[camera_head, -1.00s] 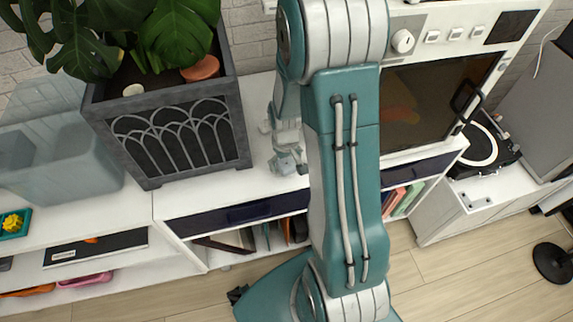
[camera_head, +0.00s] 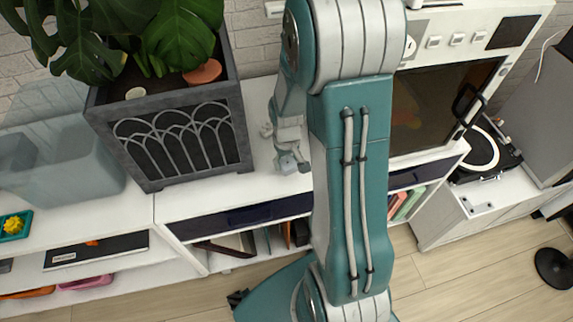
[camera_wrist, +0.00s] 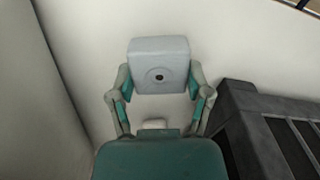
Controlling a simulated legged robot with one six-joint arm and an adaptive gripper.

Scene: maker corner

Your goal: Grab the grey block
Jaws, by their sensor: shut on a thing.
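The grey block (camera_wrist: 159,64) is a pale grey, round-edged block with a dark round spot on its near face, seen in the wrist view. My gripper (camera_wrist: 160,90) is shut on it, with one finger at each side of its lower part. In the head view my gripper (camera_head: 286,148) is over the white cabinet top, between the planter and the oven, with the block (camera_head: 288,163) small at its tip. I cannot tell whether the block touches the cabinet top.
A dark grey planter (camera_head: 172,142) with a leafy plant stands close to the left of my gripper. A white oven (camera_head: 445,100) stands to the right, partly behind my arm. The white cabinet top (camera_head: 200,200) is bare in front of the planter. A turntable (camera_head: 482,152) sits farther right.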

